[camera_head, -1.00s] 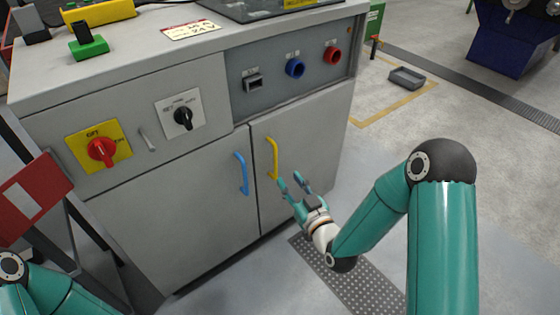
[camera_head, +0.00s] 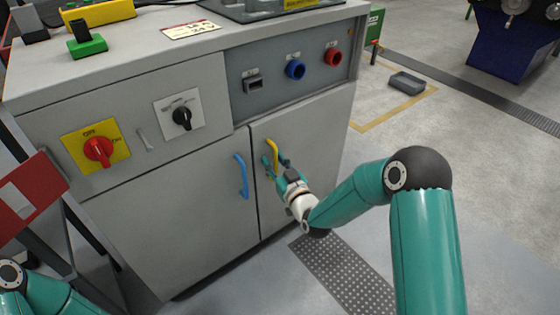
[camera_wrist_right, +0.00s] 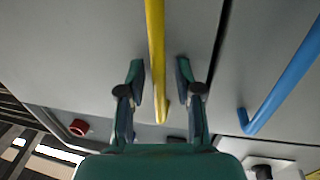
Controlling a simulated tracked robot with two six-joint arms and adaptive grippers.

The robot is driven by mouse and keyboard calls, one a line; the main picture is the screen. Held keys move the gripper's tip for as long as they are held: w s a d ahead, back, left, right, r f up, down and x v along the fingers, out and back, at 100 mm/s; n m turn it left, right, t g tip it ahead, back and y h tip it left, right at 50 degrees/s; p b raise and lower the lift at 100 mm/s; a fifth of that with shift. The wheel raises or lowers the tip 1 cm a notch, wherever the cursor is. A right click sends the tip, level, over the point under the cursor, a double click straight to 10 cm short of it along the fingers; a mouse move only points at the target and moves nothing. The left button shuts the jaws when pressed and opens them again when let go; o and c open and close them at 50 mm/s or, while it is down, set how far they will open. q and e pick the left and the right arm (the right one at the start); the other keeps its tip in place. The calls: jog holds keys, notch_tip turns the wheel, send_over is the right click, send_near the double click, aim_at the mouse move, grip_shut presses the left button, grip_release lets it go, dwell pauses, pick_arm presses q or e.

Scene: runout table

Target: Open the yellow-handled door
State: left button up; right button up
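The yellow handle (camera_head: 273,150) is a vertical bar on the right-hand cabinet door (camera_head: 315,140), which is shut. My right gripper (camera_head: 273,164) is at the lower part of this handle. In the right wrist view the yellow handle (camera_wrist_right: 156,60) runs between the two open fingers (camera_wrist_right: 159,75), with a gap on each side. The blue handle (camera_head: 241,175) is on the left-hand door, which is also shut; it shows at the right of the right wrist view (camera_wrist_right: 285,85). My left gripper is out of frame; only part of my left arm shows at the lower left.
A red rotary switch (camera_head: 99,151) and a black selector (camera_head: 182,117) sit on the cabinet's front panel. A red panel (camera_head: 30,198) stands at the left. A grey tray (camera_head: 407,83) lies on the floor. Floor right of the cabinet is mostly clear.

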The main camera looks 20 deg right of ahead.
jog(key=shift+d, duration=0.1)
grip_shut()
